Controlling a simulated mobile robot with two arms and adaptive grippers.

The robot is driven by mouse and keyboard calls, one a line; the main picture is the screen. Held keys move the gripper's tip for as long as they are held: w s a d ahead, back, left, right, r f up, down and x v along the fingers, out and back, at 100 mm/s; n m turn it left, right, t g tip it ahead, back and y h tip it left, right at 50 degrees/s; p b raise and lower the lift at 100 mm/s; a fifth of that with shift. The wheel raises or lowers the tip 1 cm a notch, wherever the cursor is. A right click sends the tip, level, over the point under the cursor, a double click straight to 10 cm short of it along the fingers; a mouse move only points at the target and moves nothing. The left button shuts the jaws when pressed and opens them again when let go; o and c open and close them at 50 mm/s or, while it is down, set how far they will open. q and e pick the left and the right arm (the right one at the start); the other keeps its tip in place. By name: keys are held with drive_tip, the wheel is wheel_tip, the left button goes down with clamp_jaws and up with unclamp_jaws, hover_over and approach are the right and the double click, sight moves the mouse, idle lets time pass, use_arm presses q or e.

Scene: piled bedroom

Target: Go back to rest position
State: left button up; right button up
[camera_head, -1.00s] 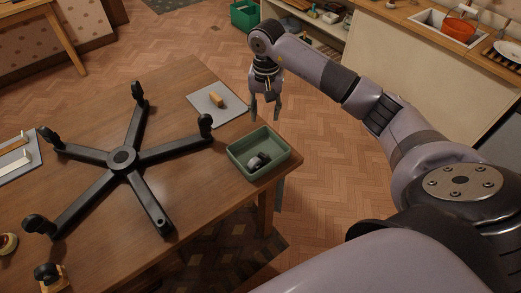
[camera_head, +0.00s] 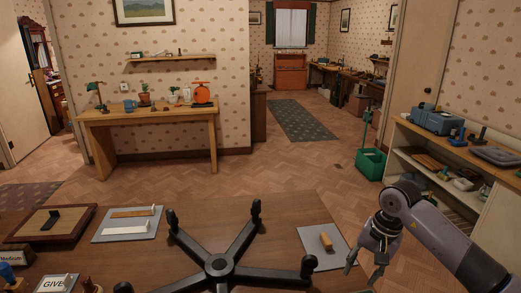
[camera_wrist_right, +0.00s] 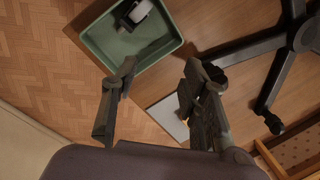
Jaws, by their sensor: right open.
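My left gripper is in neither view.
The wooden table (camera_head: 290,215) carries a black five-legged base (camera_head: 218,265) and a grey mat (camera_head: 318,258) with a small wooden block (camera_head: 326,241). A green bin (camera_head: 371,164) is on the floor; open floor lies beyond the table.

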drive_tip(key=a+m+t+y, duration=0.1)
drive_tip(key=a+y, duration=0.4)
drive_tip(key=a, duration=0.8)
drive_tip(key=s+a+r+m+t+y, duration=0.3)
drive_tip(key=a+r+m+t+y, duration=0.3)
drive_tip(key=a+r+m+y, duration=0.6)
drive_tip(key=w+d+r+m+t+h, duration=0.3)
drive_tip(key=d+m+t+h, duration=0.35)
drive_tip(key=m+t, duration=0.8)
drive_tip(key=s+d+f+m+g+h, duration=0.35)
drive_tip(key=d+f+m+h, duration=0.35)
drive_tip(key=m, duration=0.5)
drive_tip(key=s+d+f+m+g+h, duration=0.2)
drive_tip(key=d+f+m+g+h, duration=0.4)
drive_tip(key=m, duration=0.7)
drive_tip(key=s+a+f+m+g, duration=0.1)
drive_tip(key=s+f+m+g, duration=0.4)
drive_tip(key=s+f, duration=0.45)
drive_tip(key=s+a+f+m+g, duration=0.2)
drive_tip(key=s+f+m+g, duration=0.35)
drive_tip(key=s, duration=0.75)
wheel_tip(320, 180, down, 29)
drive_tip(key=s+n, duration=0.2)
drive_tip(key=s+d+f+g, duration=0.1)
drive_tip(key=s+d+f, duration=0.2)
drive_tip(key=s+f, duration=1.2)
drive_tip(key=shift+s+y, duration=0.35)
drive_tip(key=shift+s, duration=0.15)
